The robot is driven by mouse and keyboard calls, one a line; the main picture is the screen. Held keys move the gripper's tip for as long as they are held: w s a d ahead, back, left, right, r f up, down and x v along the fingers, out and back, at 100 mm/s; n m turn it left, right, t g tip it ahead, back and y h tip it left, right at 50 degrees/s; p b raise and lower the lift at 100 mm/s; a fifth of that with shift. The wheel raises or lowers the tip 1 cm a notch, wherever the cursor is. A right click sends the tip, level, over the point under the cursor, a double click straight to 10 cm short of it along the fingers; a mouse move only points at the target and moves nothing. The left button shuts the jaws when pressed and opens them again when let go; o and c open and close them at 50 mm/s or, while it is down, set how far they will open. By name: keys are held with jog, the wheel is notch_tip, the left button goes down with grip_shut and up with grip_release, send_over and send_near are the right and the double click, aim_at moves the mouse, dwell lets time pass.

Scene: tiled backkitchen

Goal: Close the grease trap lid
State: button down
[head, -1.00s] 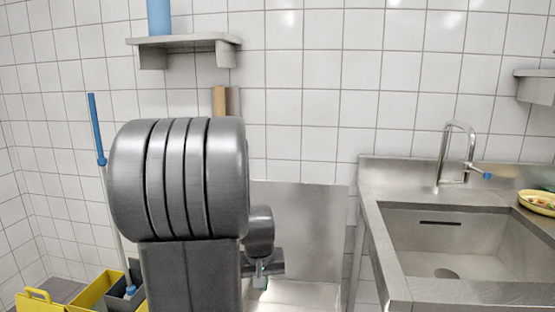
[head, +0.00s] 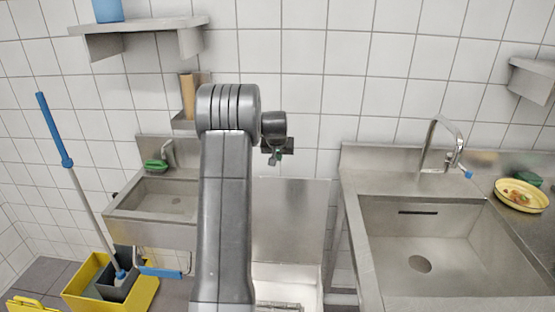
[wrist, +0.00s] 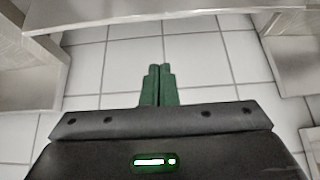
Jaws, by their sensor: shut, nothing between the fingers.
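The grease trap lid (head: 290,215) is a flat grey metal panel. It stands upright, open, at the back of the trap in the head view. Part of the light metal trap body (head: 268,268) shows below it, at the bottom of the picture, partly hidden by my arm. My gripper (head: 275,158) is in front of the tiled wall, above the lid's top edge in the picture. In the wrist view its two green fingers (wrist: 158,84) are together and empty. A metal edge (wrist: 160,15) crosses the top there; I cannot tell whether it is the lid.
A steel sink (head: 420,235) with a tap stands to the right, with a yellow bowl (head: 521,196) beside it. A small hand sink (head: 160,203) is left of my arm. A mop (head: 80,205) and yellow bucket (head: 84,285) stand at the far left. A wall shelf (head: 140,30) hangs above.

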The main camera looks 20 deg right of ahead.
jog(key=p+x, duration=0.3)
jog(key=x, duration=0.7)
jog(key=s, duration=0.1)
jog(key=s+a+p, duration=0.1)
jog(key=s, duration=0.1)
jog(key=shift+s+a+r+p, duration=0.25)
jog(key=shift+s+a+p, duration=0.05)
jog(key=shift+s+a+f+b, duration=0.1)
jog(key=shift+s+b, duration=0.05)
jog(key=shift+b, duration=0.15)
